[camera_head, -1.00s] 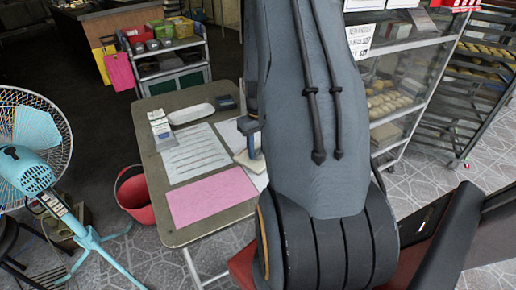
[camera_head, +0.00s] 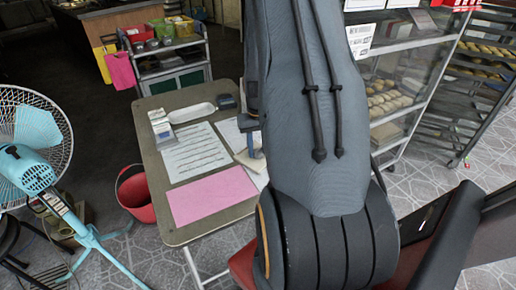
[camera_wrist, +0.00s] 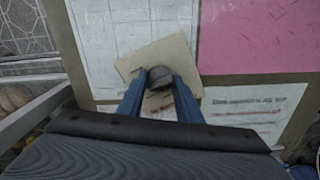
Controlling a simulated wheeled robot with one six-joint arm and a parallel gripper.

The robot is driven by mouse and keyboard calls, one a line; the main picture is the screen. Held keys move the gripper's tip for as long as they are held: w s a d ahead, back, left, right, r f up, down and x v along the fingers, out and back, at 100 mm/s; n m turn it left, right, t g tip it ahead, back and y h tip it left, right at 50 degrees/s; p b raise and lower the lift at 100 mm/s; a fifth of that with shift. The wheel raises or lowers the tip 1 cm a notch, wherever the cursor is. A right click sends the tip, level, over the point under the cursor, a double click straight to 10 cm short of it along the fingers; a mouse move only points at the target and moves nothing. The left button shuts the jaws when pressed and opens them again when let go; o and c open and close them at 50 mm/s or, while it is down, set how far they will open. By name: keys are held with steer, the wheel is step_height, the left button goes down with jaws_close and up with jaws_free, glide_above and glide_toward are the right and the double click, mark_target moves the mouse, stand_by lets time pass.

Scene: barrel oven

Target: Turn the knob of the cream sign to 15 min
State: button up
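The cream sign (camera_wrist: 178,50) lies on papers on the table, turned at an angle to them in the wrist view. In the head view it shows as a small pale patch (camera_head: 249,163) beside my arm. A dark grey round knob (camera_wrist: 160,77) is on the sign. My gripper (camera_wrist: 160,80) has its two blue fingers on either side of the knob, with no clear gap between fingertips and knob. Some dark marks show on the sign below the knob, too small to read. In the head view my arm hides part of the gripper and table.
The table (camera_head: 163,222) also holds a pink sheet (camera_head: 210,195), printed papers, a white tray (camera_head: 192,113) and a small dark box (camera_head: 227,102). A blue fan (camera_head: 30,170) and a red bucket (camera_head: 136,195) stand left. Bread racks (camera_head: 405,85) stand right.

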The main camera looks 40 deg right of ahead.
mark_target(257, 150)
steer(key=o, duration=0.4)
steer(key=shift+o, duration=0.2)
steer(key=shift+r+b, duration=0.6)
steer(key=shift+r, duration=3.3)
steer(key=shift+a, duration=0.1)
steer(key=s+a+r+n, duration=0.1)
steer(key=s+a+r, duration=0.1)
steer(key=a, duration=0.7)
steer(key=s+a+r+n, duration=0.2)
steer(key=s+a, duration=0.2)
steer(key=a, duration=0.6)
steer(key=s+a+r+n, duration=0.2)
steer(key=s+a, duration=0.1)
steer(key=a, duration=0.6)
steer(key=shift+s+a+r+t, duration=0.2)
steer(key=shift+a+r+t, duration=0.05)
steer(key=shift+r+t, duration=0.1)
